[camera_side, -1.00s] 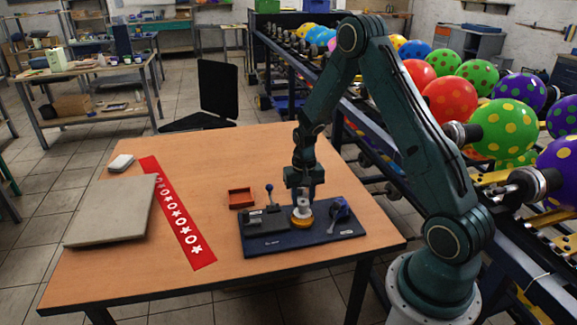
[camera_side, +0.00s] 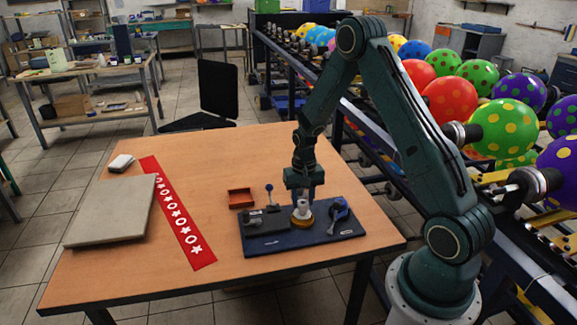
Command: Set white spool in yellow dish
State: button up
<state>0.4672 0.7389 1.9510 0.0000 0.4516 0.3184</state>
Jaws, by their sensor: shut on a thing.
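The white spool (camera_side: 302,208) stands upright at the yellow dish (camera_side: 302,222), which sits on the dark blue board. My gripper (camera_side: 303,195) points straight down over the dish and is shut on the spool's upper part. The spool's lower end is at the dish; whether it rests on the dish floor is too small to tell. The fingers partly hide the spool's top.
The dark blue board (camera_side: 290,243) also carries a grey block (camera_side: 267,222), a blue-knobbed lever (camera_side: 269,189) and a blue device (camera_side: 339,211). An orange-red tray (camera_side: 241,198) lies behind it. A red patterned strip (camera_side: 178,215) and a grey slab (camera_side: 112,210) lie left.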

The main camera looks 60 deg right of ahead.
jog(key=shift+f, duration=1)
dwell(1.2)
jog(key=o, duration=0.9)
jog(key=shift+r, duration=0.15)
notch_tip(320, 180, up, 14)
jog(key=shift+f, duration=0.2)
